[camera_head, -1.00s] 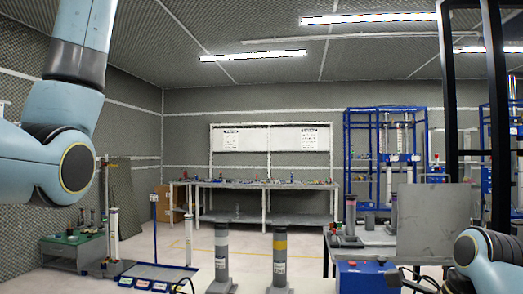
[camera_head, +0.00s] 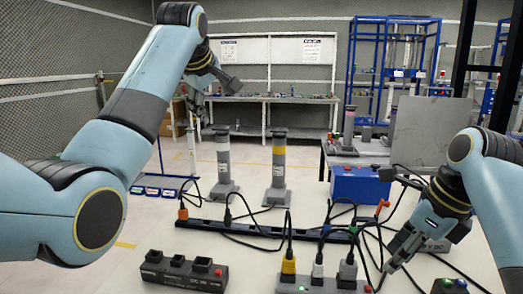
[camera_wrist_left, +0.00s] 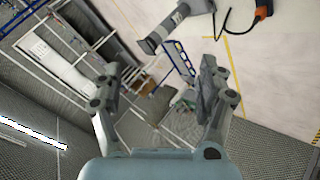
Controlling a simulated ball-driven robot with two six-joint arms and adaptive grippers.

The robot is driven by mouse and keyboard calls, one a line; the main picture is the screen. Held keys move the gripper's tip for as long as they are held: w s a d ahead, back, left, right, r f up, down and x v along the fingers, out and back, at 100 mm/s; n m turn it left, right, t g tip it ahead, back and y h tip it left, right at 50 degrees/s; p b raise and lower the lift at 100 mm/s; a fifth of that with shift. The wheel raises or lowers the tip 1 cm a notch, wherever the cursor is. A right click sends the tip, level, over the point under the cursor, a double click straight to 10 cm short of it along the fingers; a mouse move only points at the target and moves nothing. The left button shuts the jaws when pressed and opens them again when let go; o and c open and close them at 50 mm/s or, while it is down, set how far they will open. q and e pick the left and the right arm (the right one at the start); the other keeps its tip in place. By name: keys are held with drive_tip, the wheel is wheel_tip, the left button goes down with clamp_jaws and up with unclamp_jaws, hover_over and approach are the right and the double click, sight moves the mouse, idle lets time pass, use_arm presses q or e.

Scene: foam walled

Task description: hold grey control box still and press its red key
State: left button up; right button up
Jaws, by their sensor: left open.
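A small dark grey box (camera_head: 452,287) with green, blue and red keys stands at the bottom right edge of the head view, partly cut off. It looks like the control box. My right gripper (camera_head: 393,262) points down over the table, to the left of and above this box, apart from it; its finger gap is unclear. My left gripper (camera_head: 213,97) is raised high, far from the box. Its fingers are spread and empty in the left wrist view (camera_wrist_left: 160,92).
A dark socket block (camera_head: 185,271) with a red switch stands front left. A grey power strip (camera_head: 318,287) with plugs lies front centre. Black cables loop between it and a long strip (camera_head: 265,229). A blue box (camera_head: 360,185) stands behind.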

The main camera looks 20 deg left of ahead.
use_arm(q)
drive_tip(key=s+d+f+n+g+h, duration=0.2)
drive_tip(key=s+d+f, duration=0.15)
drive_tip(key=f, duration=0.35)
drive_tip(key=s+d+f+n+g+h, duration=0.1)
drive_tip(key=s+d+f+g, duration=0.1)
drive_tip(key=d+f, duration=0.45)
drive_tip(key=n+g+h, duration=0.3)
drive_tip(key=n+g, duration=0.1)
drive_tip(key=g, duration=0.1)
approach(280, 277)
drive_tip(key=x, duration=0.9)
drive_tip(key=shift+s+d+f, duration=0.3)
drive_tip(key=shift+s+d, duration=0.05)
drive_tip(key=shift+s, duration=0.05)
drive_tip(key=c, duration=1.3)
drive_tip(key=shift+c, duration=0.7)
use_arm(e)
drive_tip(key=shift+c, duration=0.4)
clamp_jaws()
